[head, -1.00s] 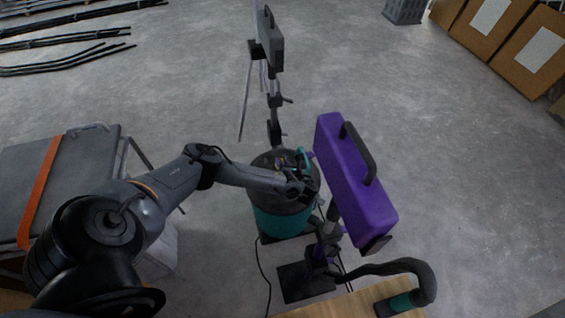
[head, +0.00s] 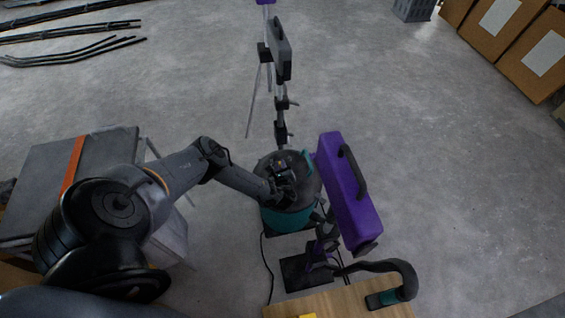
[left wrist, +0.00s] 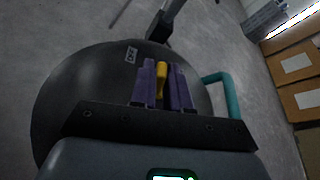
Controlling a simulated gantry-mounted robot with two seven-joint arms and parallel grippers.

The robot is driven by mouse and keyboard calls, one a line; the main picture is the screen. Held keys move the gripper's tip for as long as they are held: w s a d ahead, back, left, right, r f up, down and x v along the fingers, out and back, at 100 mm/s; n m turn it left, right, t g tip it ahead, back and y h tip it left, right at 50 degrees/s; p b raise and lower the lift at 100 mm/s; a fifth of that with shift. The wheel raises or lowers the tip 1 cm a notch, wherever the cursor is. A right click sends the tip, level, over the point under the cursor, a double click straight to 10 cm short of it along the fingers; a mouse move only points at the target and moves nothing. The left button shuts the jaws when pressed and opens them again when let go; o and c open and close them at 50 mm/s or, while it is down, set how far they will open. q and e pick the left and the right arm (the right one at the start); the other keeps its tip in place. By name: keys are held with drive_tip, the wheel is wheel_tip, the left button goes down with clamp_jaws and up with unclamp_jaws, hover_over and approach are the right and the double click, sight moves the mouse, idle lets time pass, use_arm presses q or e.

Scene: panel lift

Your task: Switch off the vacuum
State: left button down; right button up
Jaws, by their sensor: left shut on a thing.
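The vacuum is a drum with a teal body (head: 290,216) and a black lid (head: 305,192), standing on the floor in the middle of the head view. Its teal handle (left wrist: 228,95) rises at the right of the lid in the left wrist view. My left gripper (head: 282,168) is over the lid. In the left wrist view its purple fingers (left wrist: 163,88) are shut on a yellow switch-like piece (left wrist: 160,78) at the lid. The fingers hide the base of this piece. My right gripper is not in view.
A purple case-shaped lamp (head: 345,195) on a stand is close to the vacuum's right. A grey stand (head: 280,100) is behind. A grey cart (head: 105,165) is at the left.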

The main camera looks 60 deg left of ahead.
use_arm(q)
drive_tip(key=shift+s+f+n+t+p, duration=0.15)
drive_tip(key=shift+s+n+t+p, duration=0.15)
drive_tip(key=shift+n+t+p, duration=0.3)
drive_tip(key=shift+f, duration=0.15)
drive_tip(key=c, duration=1.5)
unclamp_jaws()
drive_tip(key=shift+o, duration=0.2)
drive_tip(key=shift+s+d+r, duration=0.15)
drive_tip(key=shift+d+r, duration=0.2)
drive_tip(key=shift+r, duration=0.05)
drive_tip(key=p+v, duration=0.5)
drive_tip(key=v, duration=0.5)
drive_tip(key=shift+f, duration=0.2)
